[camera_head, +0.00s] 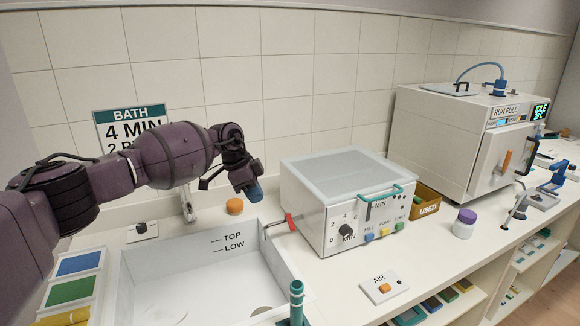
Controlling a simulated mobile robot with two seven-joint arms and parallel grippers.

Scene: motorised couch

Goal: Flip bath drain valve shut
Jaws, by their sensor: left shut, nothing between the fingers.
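The drain valve's red lever (290,222) sits on the left side of the white bath unit (311,229), beside a thin bent pipe (268,226). The lever looks upright with a slight tilt; whether the valve is open or shut cannot be told. My left gripper (255,192) is shut and empty, with its blue tips pointing down. In the picture it is above and left of the red lever, apart from it. My right gripper is not in view.
A white basin (135,290) marked TOP and LOW lies below my left arm. An orange knob (235,206) stands behind it. A teal upright handle (296,300) is at the front. An AIR switch plate (384,288) and purple-capped jar (464,223) stand right.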

